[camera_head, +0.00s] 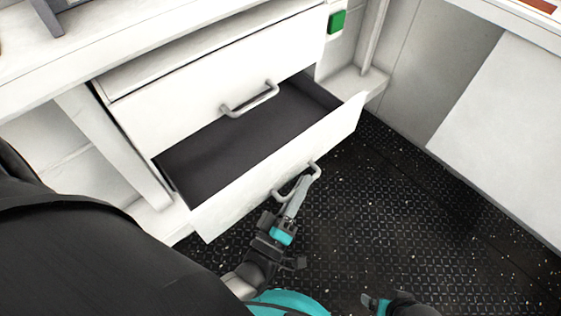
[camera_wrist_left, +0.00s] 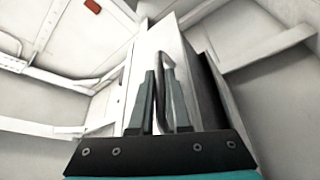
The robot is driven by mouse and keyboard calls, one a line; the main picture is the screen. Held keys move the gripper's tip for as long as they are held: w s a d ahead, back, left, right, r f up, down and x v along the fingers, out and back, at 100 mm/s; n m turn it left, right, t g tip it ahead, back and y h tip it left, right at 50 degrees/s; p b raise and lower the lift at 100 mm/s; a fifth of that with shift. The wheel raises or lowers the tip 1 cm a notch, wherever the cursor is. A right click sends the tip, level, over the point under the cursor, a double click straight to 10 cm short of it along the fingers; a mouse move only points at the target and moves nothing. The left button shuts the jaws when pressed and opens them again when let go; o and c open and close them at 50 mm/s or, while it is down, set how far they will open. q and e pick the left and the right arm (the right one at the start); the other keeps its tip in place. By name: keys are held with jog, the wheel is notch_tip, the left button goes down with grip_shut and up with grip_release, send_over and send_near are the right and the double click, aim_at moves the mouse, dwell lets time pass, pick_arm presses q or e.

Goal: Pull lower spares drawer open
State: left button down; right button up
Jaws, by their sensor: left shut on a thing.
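The lower spares drawer (camera_head: 285,168) is a white-fronted drawer standing well out from the cabinet, its dark inside (camera_head: 235,147) in view and empty where I can see it. My left gripper (camera_head: 300,189) is at the drawer's front, shut on its grey bar handle (camera_head: 279,194). In the left wrist view the handle (camera_wrist_left: 160,92) runs between the two fingers of the left gripper (camera_wrist_left: 162,105), with the white drawer front behind it. Part of my right gripper (camera_head: 378,303) shows at the bottom edge in the head view; its jaw state is unclear.
The upper drawer (camera_head: 215,85) above is shut, with its own bar handle (camera_head: 250,99). A green square (camera_head: 337,21) sits on the cabinet's right side. A white panel (camera_head: 500,130) stands at the right. The dark studded floor (camera_head: 400,210) in front is clear.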

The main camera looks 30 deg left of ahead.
pick_arm(q)
jog(key=shift+s+d, duration=0.3)
jog(key=shift+d, duration=0.35)
jog(key=shift+s+d, duration=0.3)
jog(key=shift+d, duration=0.4)
jog(key=shift+s+d, duration=0.3)
jog(key=shift+d, duration=0.35)
pick_arm(e)
jog(key=shift+f, duration=0.1)
pick_arm(q)
jog(key=c, duration=0.9)
grip_release()
